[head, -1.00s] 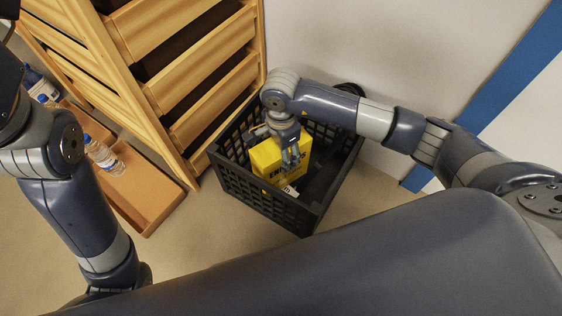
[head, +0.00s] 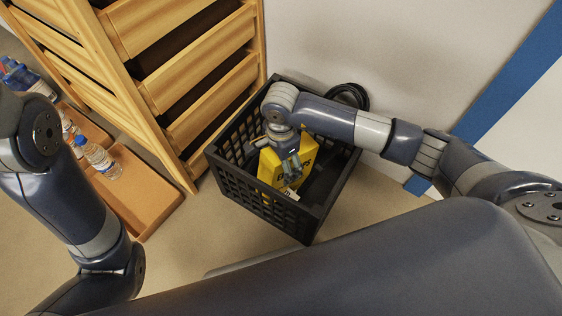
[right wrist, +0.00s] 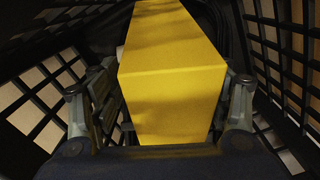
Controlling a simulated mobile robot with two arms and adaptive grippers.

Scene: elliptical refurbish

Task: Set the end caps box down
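The yellow end caps box (head: 270,168) is inside the black crate in the head view, below the crate's rim. My right gripper (head: 290,165) reaches down into the crate at the box. In the right wrist view the box (right wrist: 172,85) stands between the two fingers of the right gripper (right wrist: 165,115). Slim dark gaps show beside the box near the fingers, so firm contact is hard to judge. The box's underside is hidden, so I cannot tell whether it touches the crate floor. My left arm is at the left of the head view; its gripper is out of sight.
The black lattice crate (head: 262,202) stands on the floor by a wooden drawer unit (head: 190,75) and the wall. A black coiled cable (head: 350,96) lies behind it. An orange tray (head: 150,195) with water bottles (head: 98,157) is at the left.

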